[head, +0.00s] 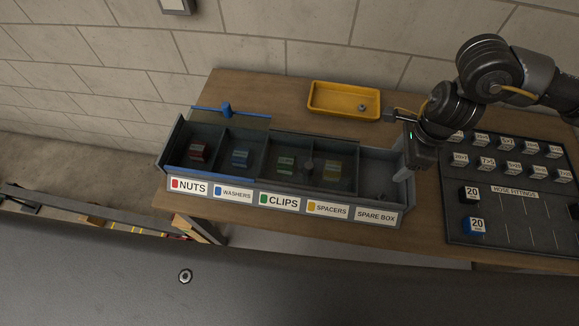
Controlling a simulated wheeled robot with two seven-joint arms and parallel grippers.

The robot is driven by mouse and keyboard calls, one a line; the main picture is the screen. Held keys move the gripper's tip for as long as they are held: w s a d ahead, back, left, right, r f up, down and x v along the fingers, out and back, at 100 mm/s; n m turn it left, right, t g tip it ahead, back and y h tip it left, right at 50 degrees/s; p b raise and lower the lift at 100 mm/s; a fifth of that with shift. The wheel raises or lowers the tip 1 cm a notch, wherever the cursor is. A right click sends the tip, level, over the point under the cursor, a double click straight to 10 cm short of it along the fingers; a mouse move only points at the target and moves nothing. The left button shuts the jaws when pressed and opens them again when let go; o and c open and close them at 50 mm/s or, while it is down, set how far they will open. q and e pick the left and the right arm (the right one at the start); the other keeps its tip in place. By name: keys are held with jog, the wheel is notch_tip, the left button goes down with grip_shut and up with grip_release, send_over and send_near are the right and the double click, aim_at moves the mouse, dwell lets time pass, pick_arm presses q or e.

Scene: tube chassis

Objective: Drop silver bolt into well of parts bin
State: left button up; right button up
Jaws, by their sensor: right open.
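The parts bin (284,188) is a long grey box on the wooden table, with labels NUTS, WASHERS, CLIPS, SPACERS and SPARE BOX. Its right-hand SPARE BOX compartment is uncovered, and a small dark speck (385,183) shows on its floor, too small to identify. A small silvery piece (362,107) lies in the yellow tray (330,110); I cannot tell for certain that it is the silver bolt. My right gripper (398,147) is open at the bin's right end, one finger near the tray's corner, the other over the SPARE BOX compartment. I see nothing between its fingers. My left gripper is not in view.
A dark cover with a knob (308,165) appears to lie over the CLIPS and SPACERS compartments. A blue bar with a handle (226,109) stands behind the bin's left part. A hose fittings board (515,215) with labelled blocks lies to the right. Bare table (255,85) shows left of the tray.

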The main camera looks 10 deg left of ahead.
notch_tip(320, 180, up, 9)
jog(key=d+b, duration=0.1)
jog(key=shift+b, duration=0.3)
jog(key=shift+s+f, duration=0.1)
jog(key=shift+f, duration=0.05)
dwell(0.4)
